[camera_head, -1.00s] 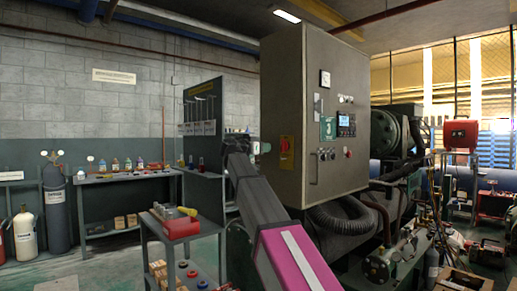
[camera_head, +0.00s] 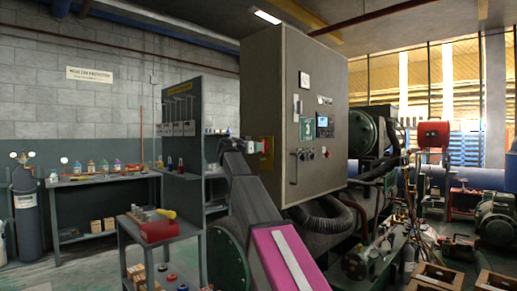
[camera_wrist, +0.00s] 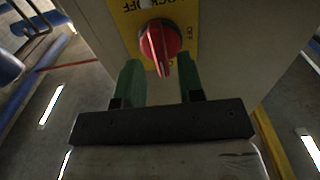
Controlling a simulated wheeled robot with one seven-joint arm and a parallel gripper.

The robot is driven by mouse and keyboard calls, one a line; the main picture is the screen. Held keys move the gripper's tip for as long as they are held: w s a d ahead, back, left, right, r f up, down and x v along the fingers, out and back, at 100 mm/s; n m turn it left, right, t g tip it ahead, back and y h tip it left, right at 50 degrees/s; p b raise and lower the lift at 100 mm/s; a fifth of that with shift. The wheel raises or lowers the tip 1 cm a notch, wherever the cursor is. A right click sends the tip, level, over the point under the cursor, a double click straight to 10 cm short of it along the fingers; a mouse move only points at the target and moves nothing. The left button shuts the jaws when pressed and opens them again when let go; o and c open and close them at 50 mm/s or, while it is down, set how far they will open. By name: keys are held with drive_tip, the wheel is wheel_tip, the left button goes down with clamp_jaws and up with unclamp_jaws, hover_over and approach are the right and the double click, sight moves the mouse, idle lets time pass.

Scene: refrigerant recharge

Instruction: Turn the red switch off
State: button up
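The red switch (camera_wrist: 160,42) is a rotary knob on a yellow plate (camera_wrist: 185,18) on the side of a grey cabinet. In the wrist view its handle points down the picture, slightly right, and "OFF" lettering shows on the plate. The switch also shows in the head view (camera_head: 266,146). My gripper (camera_wrist: 158,68) is open, with one green finger on each side below the knob. Nothing is held. The knob lies between and just beyond the fingertips; contact cannot be told. In the head view my gripper (camera_head: 251,147) is close beside the plate.
The tall grey cabinet (camera_head: 285,90) carries a door handle, small knobs and a display. A low table (camera_head: 190,229) with a red box stands left of my arm. A dark board and a workbench (camera_head: 75,183) with bottles stand behind. Machinery fills the right side.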

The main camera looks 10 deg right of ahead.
drive_tip(key=shift+w+d, duration=0.25)
drive_tip(key=shift+d, duration=0.05)
clamp_jaws()
drive_tip(key=n, duration=0.4)
drive_tip(key=shift+n, duration=0.3)
drive_tip(key=n, duration=0.4)
drive_tip(key=shift+n, duration=0.3)
